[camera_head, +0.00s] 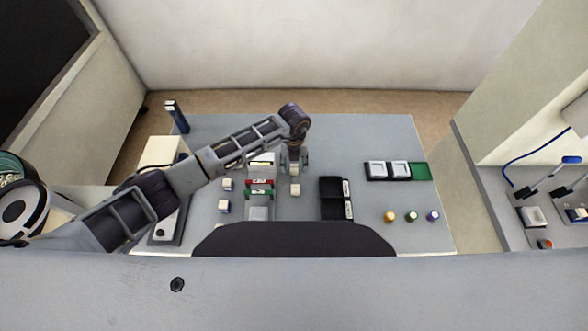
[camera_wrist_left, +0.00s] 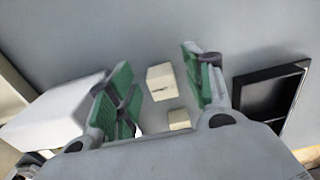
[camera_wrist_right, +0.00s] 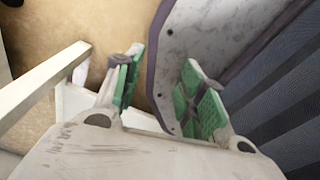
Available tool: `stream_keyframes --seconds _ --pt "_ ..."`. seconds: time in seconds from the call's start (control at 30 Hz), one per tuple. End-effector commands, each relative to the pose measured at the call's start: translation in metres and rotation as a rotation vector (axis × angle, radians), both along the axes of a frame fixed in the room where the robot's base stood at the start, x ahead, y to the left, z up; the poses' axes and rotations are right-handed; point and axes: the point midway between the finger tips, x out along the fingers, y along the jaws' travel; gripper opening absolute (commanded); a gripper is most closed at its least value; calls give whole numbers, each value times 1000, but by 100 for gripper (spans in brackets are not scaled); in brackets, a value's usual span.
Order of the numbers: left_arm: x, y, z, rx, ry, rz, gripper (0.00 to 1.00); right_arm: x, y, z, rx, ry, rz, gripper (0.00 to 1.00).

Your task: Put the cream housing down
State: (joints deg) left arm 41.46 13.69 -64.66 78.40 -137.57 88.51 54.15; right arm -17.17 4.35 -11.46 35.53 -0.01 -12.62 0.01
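A cream housing (camera_head: 295,190), a small block, is on the grey table just below my left gripper (camera_head: 294,167) in the head view. In the left wrist view, a cream block (camera_wrist_left: 161,82) shows between the spread green fingers of my left gripper (camera_wrist_left: 160,95), with a gap on both sides. A second cream piece (camera_wrist_left: 179,119) shows closer to the wrist, partly cut off by the gripper body. I cannot tell its exact height. My right gripper (camera_wrist_right: 158,95) is open and empty in the right wrist view; the head view does not show it.
A black tray (camera_head: 331,197) stands right of the housing; it also shows in the left wrist view (camera_wrist_left: 268,92). A fixture with red and green parts (camera_head: 259,189) stands left. Two blue-and-cream pieces (camera_head: 225,196) lie farther left. Small trays and coloured cylinders (camera_head: 411,216) are at right.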

Motion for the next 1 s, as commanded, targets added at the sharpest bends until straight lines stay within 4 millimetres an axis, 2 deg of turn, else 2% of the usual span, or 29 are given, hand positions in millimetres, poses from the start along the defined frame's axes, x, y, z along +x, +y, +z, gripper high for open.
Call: stream_keyframes --seconds 0.03,0.3,0.37,0.73,1.0 --pt "0 0 0 0 0 0 43 0 0 0 0 0 0 40" --pt "0 0 0 0 0 0 8 0 -2 0 -2 0 1 40" --pt "0 0 0 0 0 0 3 0 -3 0 -3 0 1 40" --pt "1 0 6 0 -1 0 2 0 -11 0 -13 -1 4 40" --pt "1 0 33 -1 -3 -1 2 0 -12 -3 -12 -1 3 40"
